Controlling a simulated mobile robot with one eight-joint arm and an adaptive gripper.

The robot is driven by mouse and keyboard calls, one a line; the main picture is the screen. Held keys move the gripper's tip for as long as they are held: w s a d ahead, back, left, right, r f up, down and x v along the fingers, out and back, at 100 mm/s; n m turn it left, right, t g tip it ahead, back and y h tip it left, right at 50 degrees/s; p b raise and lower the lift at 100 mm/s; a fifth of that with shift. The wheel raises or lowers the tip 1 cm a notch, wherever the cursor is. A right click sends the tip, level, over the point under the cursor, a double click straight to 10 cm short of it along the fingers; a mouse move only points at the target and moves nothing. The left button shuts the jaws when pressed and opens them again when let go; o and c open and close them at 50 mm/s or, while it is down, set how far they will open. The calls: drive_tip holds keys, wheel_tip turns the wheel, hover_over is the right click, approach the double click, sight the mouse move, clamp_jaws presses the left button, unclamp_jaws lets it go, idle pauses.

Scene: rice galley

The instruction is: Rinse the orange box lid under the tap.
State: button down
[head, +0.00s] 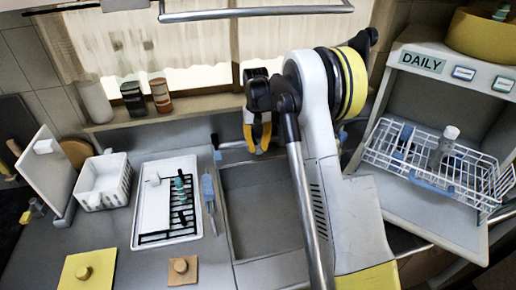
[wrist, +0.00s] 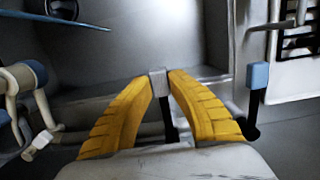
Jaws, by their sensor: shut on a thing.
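The orange box lid (head: 183,271), a flat square with a round knob, lies on the front of the counter. My gripper (head: 258,150) is over the back edge of the sink (head: 262,215), well away from the lid. In the wrist view its yellow fingers (wrist: 161,78) are shut on a small grey-topped lever (wrist: 158,84) with a dark stem. It looks like a tap handle, but I cannot be sure. A similar blue-topped lever (wrist: 257,77) stands beside it. The tap spout is not clear, and I cannot see any water.
A yellow lid (head: 75,272) lies left of the orange one. A white tray with a black rack (head: 141,238), a blue-handled brush (head: 208,190) and a white basket (head: 104,180) stand left of the sink. A wire dish rack (head: 425,160) is at the right.

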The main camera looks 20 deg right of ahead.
drive_tip(key=c, duration=1.2)
unclamp_jaws()
drive_tip(key=shift+r, duration=0.1)
drive_tip(key=r, duration=0.4)
drive_tip(key=w+r, duration=0.1)
drive_tip(key=r, duration=0.6)
drive_tip(key=shift+w+d+r, duration=0.15)
drive_tip(key=shift+w+r, duration=0.05)
drive_tip(key=shift+r, duration=0.2)
